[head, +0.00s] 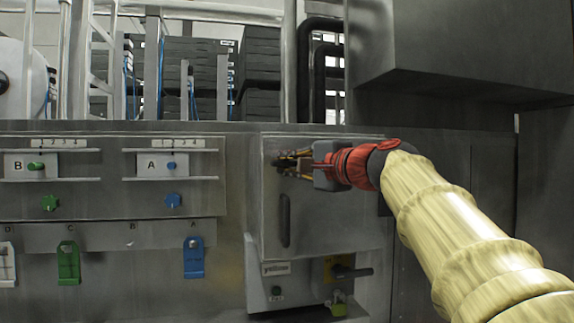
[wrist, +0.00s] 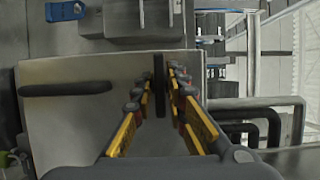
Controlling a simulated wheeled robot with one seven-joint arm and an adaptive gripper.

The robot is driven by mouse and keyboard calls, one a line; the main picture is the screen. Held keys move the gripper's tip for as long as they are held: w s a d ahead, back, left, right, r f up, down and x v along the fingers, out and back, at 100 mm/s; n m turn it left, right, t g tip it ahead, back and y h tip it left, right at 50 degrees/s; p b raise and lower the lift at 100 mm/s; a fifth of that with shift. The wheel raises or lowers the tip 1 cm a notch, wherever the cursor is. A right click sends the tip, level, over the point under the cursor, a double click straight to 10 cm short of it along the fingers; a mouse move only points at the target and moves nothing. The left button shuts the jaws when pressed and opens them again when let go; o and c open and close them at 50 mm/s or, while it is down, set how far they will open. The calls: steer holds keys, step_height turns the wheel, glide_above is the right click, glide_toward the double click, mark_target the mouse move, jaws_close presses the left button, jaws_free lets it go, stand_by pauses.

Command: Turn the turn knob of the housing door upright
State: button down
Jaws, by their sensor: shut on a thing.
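The housing door (head: 335,218) is a grey metal panel with a long dark vertical handle (head: 284,220) at its left. The door (wrist: 75,125) and handle (wrist: 65,88) also show in the wrist view, turned sideways. The turn knob (wrist: 159,78) is a narrow dark bar near the door's upper left. It stands at right angles to the handle, so it lies about level, not upright. My gripper (head: 288,162) is at the knob, its yellow and dark fingers (wrist: 157,90) on both sides of the bar and shut on it. In the head view the fingers partly hide the knob.
Below the door are a "yellow" label (head: 276,269), a small button box and a black rotary switch (head: 352,271) on yellow. Left are panels with green (head: 49,203) and blue (head: 173,200) knobs and levers. A grey box (head: 455,50) overhangs at upper right.

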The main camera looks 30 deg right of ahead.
steer(key=shift+n, duration=0.3)
steer(key=n+g+p, duration=0.1)
steer(key=n, duration=0.2)
steer(key=shift+n+g, duration=0.4)
steer(key=n+g+h+p, duration=0.1)
steer(key=n+h, duration=0.1)
steer(key=n, duration=0.2)
steer(key=shift+g, duration=0.4)
steer(key=n+g+h+p, duration=0.1)
steer(key=n+h, duration=0.1)
steer(key=n, duration=0.1)
steer(key=shift+f+n+g+h, duration=0.1)
steer(key=shift+n+g+h, duration=0.2)
steer(key=shift+n+h, duration=0.55)
steer(key=shift+n, duration=0.35)
steer(key=c, duration=1.9)
jaws_free()
